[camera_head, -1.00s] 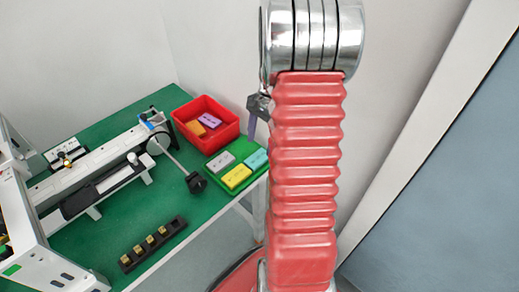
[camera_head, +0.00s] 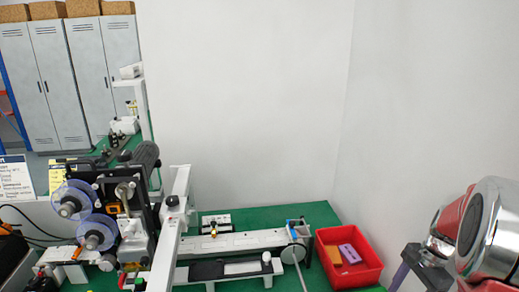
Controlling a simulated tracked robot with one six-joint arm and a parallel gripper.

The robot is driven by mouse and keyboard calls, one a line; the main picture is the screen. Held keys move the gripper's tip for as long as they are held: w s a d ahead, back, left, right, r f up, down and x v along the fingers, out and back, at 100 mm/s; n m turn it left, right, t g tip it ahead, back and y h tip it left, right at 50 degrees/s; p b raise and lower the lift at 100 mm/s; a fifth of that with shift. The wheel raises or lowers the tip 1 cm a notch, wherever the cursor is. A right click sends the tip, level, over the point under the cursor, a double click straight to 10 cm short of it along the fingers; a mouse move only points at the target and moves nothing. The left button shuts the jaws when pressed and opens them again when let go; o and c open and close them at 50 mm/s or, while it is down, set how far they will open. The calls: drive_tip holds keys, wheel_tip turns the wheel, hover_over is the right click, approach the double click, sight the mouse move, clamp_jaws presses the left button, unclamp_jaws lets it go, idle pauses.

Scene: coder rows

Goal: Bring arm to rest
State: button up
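My red and chrome arm (camera_head: 488,235) shows at the right edge, cut off by the frame. A dark grey end piece, seemingly my gripper (camera_head: 405,268), hangs from it at the lower right, in front of the white wall. It is seen from the side and runs close to the bottom edge, so I cannot tell whether it is open or shut. No held object shows at it. In the picture it lies just right of the red bin.
A red bin (camera_head: 369,274) with a purple block (camera_head: 350,254) and an orange block (camera_head: 333,255) stands on the green table (camera_head: 318,212). A rail machine (camera_head: 235,241) and a reel machine (camera_head: 110,215) fill the left. Grey lockers (camera_head: 92,60) stand behind.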

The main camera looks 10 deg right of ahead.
drive_tip(key=shift+s+f+n, duration=0.15)
drive_tip(key=shift+f+n, duration=0.05)
drive_tip(key=shift+n, duration=0.3)
drive_tip(key=shift+s+a+f+n, duration=0.35)
drive_tip(key=shift+s+a+n, duration=0.15)
drive_tip(key=shift+s+n, duration=0.25)
drive_tip(key=s+a+r+n+t, duration=0.2)
drive_tip(key=a+r+n, duration=0.3)
drive_tip(key=a, duration=0.4)
drive_tip(key=s+a+r+n+t+h, duration=0.1)
drive_tip(key=s+a+r+n, duration=0.3)
drive_tip(key=a+r, duration=0.3)
drive_tip(key=s+a+r+n+t+h, duration=0.1)
drive_tip(key=a+r+n, duration=0.5)
drive_tip(key=a, duration=0.6)
drive_tip(key=shift+s+a+r+t, duration=0.35)
drive_tip(key=shift+s+r+t, duration=0.05)
drive_tip(key=shift+s+t, duration=0.45)
